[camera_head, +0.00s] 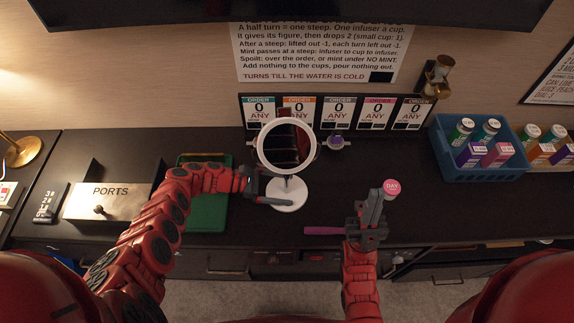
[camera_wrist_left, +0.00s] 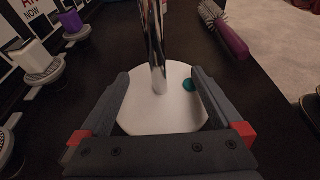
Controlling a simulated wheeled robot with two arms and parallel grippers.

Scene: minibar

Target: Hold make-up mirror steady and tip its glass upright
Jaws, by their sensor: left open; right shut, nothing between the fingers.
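The make-up mirror stands on the dark counter, with a round white-rimmed glass (camera_head: 286,146) on a thin metal stem above a round white base (camera_head: 287,194). The glass faces my head camera and reflects red parts of me; its exact tilt is hard to tell. My left gripper (camera_head: 276,188) is open low at the mirror, its fingers over the base. In the left wrist view the stem (camera_wrist_left: 157,45) rises between and just beyond the open fingers (camera_wrist_left: 158,82); I cannot see contact. My right gripper (camera_head: 376,197) is shut and empty, right of the mirror.
A purple-handled brush (camera_head: 322,230) lies near the front edge. A pink DAY disc (camera_head: 392,187) is beside my right gripper. A green tray (camera_head: 207,215) is behind my left arm. Order cards (camera_head: 338,112) stand behind, and a blue crate (camera_head: 482,171) stands right.

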